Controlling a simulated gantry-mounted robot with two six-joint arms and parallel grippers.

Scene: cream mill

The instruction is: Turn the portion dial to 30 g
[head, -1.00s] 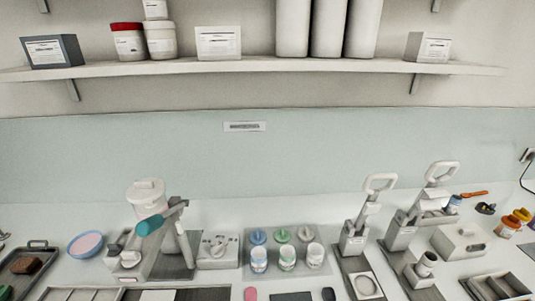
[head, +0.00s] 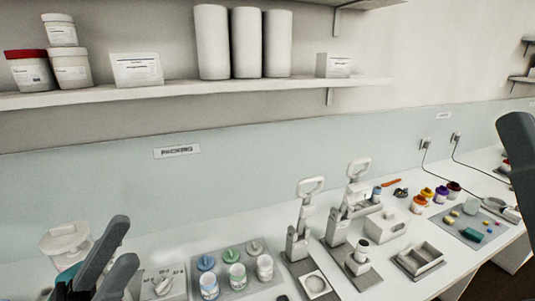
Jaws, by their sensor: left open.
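The portion dial is a small knob (head: 163,285) on a white box with dark markings around it, at the bottom left of the head view. The markings are too small to read surely, and I cannot tell which one the knob points to. My left gripper (head: 124,242) is open, its two dark fingers just left of the dial box and apart from it in the picture.
A grey tray (head: 278,287) with several cups and coloured lids stands right of the dial box. Two lever presses (head: 299,243) (head: 341,232) stand beyond it. Small jars (head: 418,202) and a mat (head: 456,236) lie farther right. A shelf (head: 190,92) runs above.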

